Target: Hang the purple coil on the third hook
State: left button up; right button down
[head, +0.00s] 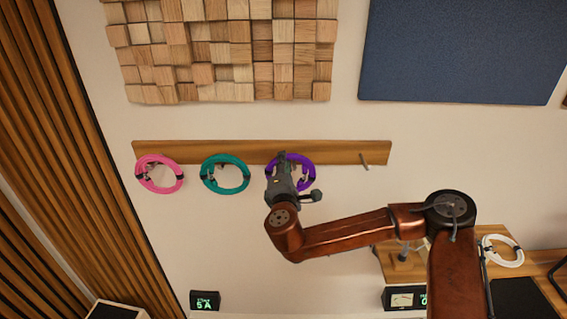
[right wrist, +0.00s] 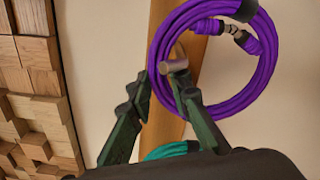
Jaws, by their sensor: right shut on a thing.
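The purple coil (head: 309,165) is at the third hook from the left on the wooden rail (head: 345,152). It also shows in the right wrist view (right wrist: 262,75), with the round end of a wooden hook (right wrist: 175,64) inside its ring, near the inner edge. My right gripper (head: 283,160) is shut on the coil's near side, one finger outside the ring and one inside; the fingers (right wrist: 160,95) also show in the right wrist view. The arm partly hides the coil and hook in the head view. My left gripper is not in view.
A pink coil (head: 142,180) hangs on the first hook and a teal coil (head: 206,183) on the second. The fourth hook (head: 364,161) is bare. A white coil (head: 517,257) is at the lower right by a wooden desk. Wood blocks (head: 220,50) cover the wall above.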

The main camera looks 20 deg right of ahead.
jog(key=c, duration=1.7)
grip_release()
